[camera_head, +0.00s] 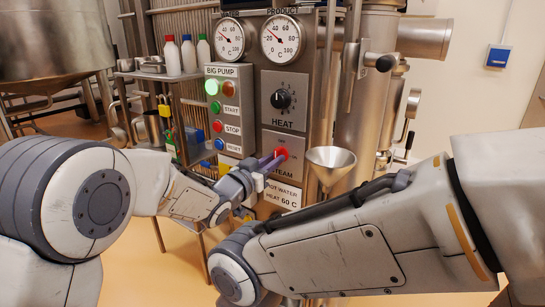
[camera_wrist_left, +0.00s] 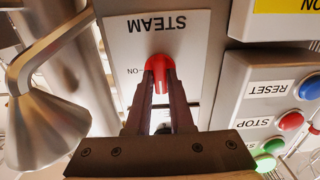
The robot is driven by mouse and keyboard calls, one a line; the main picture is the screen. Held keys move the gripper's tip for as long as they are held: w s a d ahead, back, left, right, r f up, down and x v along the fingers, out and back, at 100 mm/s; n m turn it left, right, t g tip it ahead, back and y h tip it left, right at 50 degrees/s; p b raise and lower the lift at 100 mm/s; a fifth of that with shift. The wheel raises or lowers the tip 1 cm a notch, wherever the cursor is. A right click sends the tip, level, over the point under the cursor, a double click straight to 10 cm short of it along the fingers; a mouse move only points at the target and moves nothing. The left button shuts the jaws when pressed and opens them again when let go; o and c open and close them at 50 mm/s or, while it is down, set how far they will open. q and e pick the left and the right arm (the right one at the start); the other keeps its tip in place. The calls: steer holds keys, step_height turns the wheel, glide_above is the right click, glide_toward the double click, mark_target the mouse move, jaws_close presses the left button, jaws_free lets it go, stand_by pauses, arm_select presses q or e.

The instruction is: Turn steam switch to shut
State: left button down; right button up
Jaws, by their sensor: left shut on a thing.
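An ON mark shows beside the knob; the shut mark is not readable. My right arm crosses the lower right of the head view, but its gripper jaws cannot be made out.
A metal funnel (camera_head: 330,160) hangs just right of the steam switch. The BIG PUMP box (camera_head: 229,120) with several coloured buttons stands to the left. The HEAT knob (camera_head: 281,99) is above. A steel column with pipes (camera_head: 365,120) rises at the right.

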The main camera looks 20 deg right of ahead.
arm_select(q)
steer(key=shift+s+f+n, duration=0.1)
steer(key=shift+f+n, duration=0.05)
steer(key=shift+n, duration=0.45)
steer(key=c, duration=0.8)
jaws_free()
steer(key=shift+a, duration=0.1)
steer(key=v, duration=1)
steer(key=shift+s, duration=0.15)
